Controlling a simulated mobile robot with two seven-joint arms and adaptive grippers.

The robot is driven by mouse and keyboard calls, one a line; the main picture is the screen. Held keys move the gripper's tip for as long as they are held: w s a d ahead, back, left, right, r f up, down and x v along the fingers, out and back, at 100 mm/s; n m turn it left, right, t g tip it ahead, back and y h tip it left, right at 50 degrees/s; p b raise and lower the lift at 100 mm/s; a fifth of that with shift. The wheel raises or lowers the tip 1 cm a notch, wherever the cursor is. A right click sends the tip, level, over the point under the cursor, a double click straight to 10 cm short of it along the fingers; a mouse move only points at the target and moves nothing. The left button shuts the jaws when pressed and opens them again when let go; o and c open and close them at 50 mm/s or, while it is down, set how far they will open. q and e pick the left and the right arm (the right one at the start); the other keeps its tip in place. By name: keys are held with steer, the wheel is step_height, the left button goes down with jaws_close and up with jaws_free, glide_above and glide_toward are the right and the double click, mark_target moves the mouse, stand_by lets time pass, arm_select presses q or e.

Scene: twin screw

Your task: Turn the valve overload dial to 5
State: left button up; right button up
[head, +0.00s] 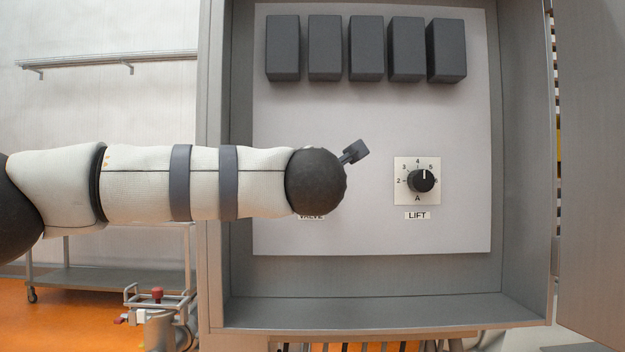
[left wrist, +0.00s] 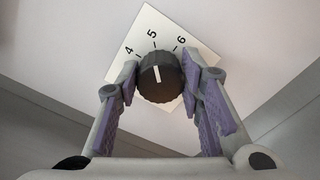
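The valve dial shows in the left wrist view as a black round knob (left wrist: 160,78) on a white plate (left wrist: 150,22) marked 4, 5 and 6. The knob's white pointer line is directed at about the 5 mark. My left gripper (left wrist: 160,84) has one finger on each side of the knob, and both pads appear to touch it. In the head view my left arm's dark rounded wrist end covers the valve dial and the gripper's fingers. Only part of the "VALVE" label (head: 311,217) shows below it. My right gripper is in neither view.
A second dial, labelled LIFT (head: 422,181), sits to the right on the same light panel (head: 370,235). Several dark blocks (head: 366,48) line the panel's top. The grey cabinet's walls (head: 525,150) surround the panel. A metal cart (head: 110,280) stands at the left.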

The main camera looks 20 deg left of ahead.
arm_select(q)
steer(key=o, duration=0.4)
steer(key=shift+a, duration=0.1)
steer(key=shift+c, duration=0.2)
steer(key=v, duration=1.2)
